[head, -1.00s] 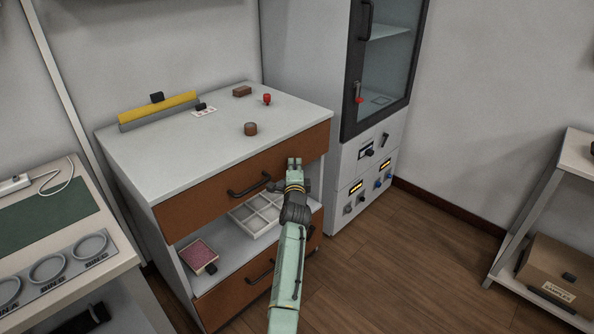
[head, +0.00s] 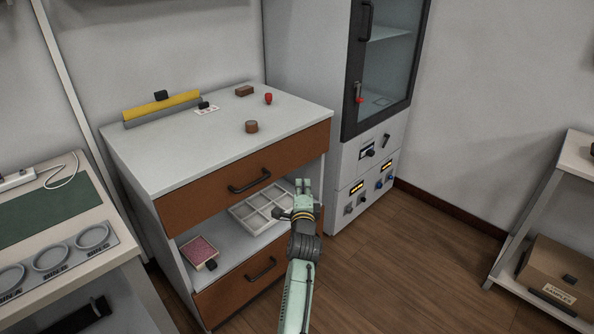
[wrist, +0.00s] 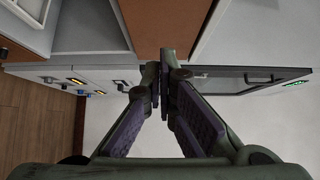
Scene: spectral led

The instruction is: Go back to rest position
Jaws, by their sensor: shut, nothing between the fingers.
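My gripper (head: 304,187) is in front of the drawer cabinet, near its right end and below the worktop's height. It is shut and empty. In the wrist view my gripper (wrist: 162,88) shows its two fingers brought together, with nothing between them. The brown upper drawer (head: 215,190) of the cabinet has a black handle (head: 250,181) to the left of my gripper. A white compartment tray (head: 240,222) lies on the open shelf behind and left of my gripper.
A tall glass-door cabinet (head: 349,70) with knobs stands behind on the right. A side table (head: 127,248) with labelled bins is at left. A shelf rack (head: 510,240) with a cardboard box (head: 560,265) stands far right. The wooden floor (head: 420,260) between is clear.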

